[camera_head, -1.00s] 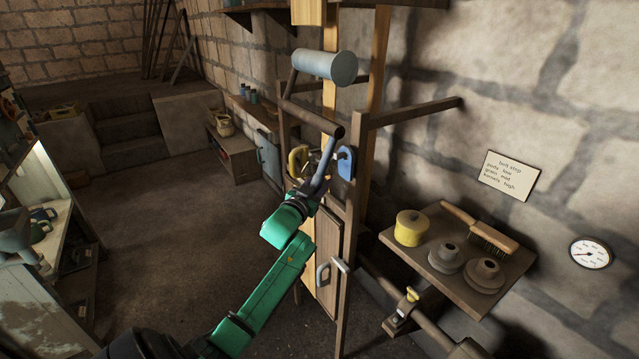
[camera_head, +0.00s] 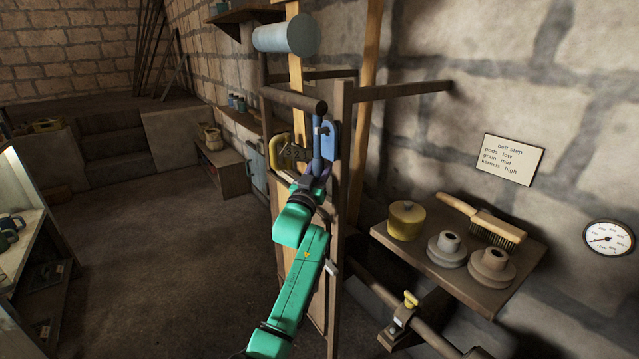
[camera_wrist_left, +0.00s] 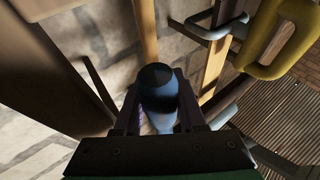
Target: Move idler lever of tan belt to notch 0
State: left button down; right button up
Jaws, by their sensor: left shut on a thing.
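A blue-grey lever (camera_head: 317,143) stands almost upright beside a blue plate (camera_head: 331,141) on the wooden frame. My left gripper (camera_head: 316,176) is at the lever's lower end. In the left wrist view, my left gripper (camera_wrist_left: 158,118) is shut around a blue, dark-tipped grip (camera_wrist_left: 159,92), the lever's end. A tan vertical strip (camera_head: 295,72), seemingly the belt, runs below a pale blue roller (camera_head: 287,36). Notch marks are too small to read. My right gripper is not in view.
A yellow handle (camera_head: 279,152) is just left of the lever and also shows in the left wrist view (camera_wrist_left: 290,40). A wooden shelf (camera_head: 440,272) at right holds a yellow tin, pulleys and a brush. A dark roller bar (camera_head: 293,98) is above. The floor at left is clear.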

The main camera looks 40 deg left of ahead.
pick_arm(q)
jog(key=shift+d, duration=0.1)
jog(key=c, duration=0.5)
grip_release()
jog(key=shift+w, duration=0.1)
